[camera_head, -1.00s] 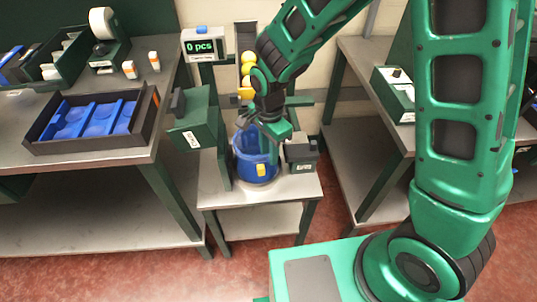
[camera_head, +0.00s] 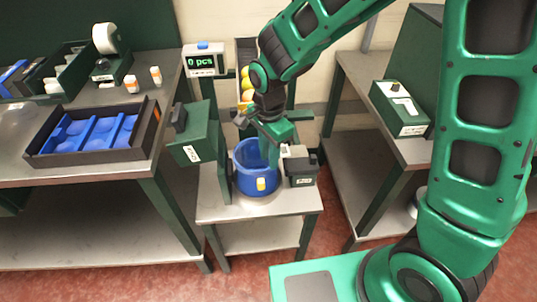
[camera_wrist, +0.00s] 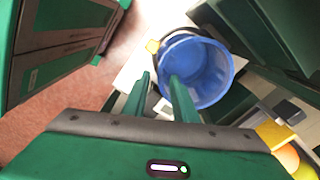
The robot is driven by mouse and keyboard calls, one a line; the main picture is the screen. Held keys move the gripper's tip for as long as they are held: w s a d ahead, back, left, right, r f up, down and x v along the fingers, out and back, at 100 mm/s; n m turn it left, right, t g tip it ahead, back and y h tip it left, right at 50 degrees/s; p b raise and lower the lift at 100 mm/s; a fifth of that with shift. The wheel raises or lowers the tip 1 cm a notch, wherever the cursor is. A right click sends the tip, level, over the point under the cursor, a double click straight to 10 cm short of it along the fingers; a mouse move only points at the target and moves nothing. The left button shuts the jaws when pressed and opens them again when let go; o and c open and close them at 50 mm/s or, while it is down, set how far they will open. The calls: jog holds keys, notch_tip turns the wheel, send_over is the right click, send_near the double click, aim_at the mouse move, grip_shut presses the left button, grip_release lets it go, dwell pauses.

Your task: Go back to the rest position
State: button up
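My gripper (camera_head: 272,150) hangs over the blue bucket (camera_head: 243,180) on the small middle stand. In the wrist view its two green fingers (camera_wrist: 160,80) are apart with nothing between them, and one finger overlaps the rim of the bucket (camera_wrist: 213,65). I cannot tell whether it touches. The bucket is upright, carries a yellow tag, and its visible inside looks empty.
A display reading "0 pcs" (camera_head: 204,60) stands behind the stand (camera_head: 288,203). A green box (camera_head: 195,140) and a dark box (camera_head: 301,167) flank the bucket closely. The left bench holds a tray with blue inserts (camera_head: 147,128). A green box (camera_head: 402,108) sits on the right bench.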

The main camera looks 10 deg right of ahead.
jog(key=shift+d, duration=0.1)
jog(key=s+d+r+n, duration=0.15)
jog(key=d+r, duration=0.35)
jog(key=d, duration=0.5)
jog(key=s+d+r+n, duration=0.15)
jog(key=d+r, duration=0.25)
jog(key=d, duration=0.7)
jog(key=s+d+r+n, duration=0.1)
jog(key=s+d+r, duration=0.1)
jog(key=s+d, duration=0.4)
jog(key=s+d+r+n, duration=0.2)
jog(key=s+d, duration=0.4)
jog(key=s, duration=0.6)
jog(key=shift+r, duration=0.3)
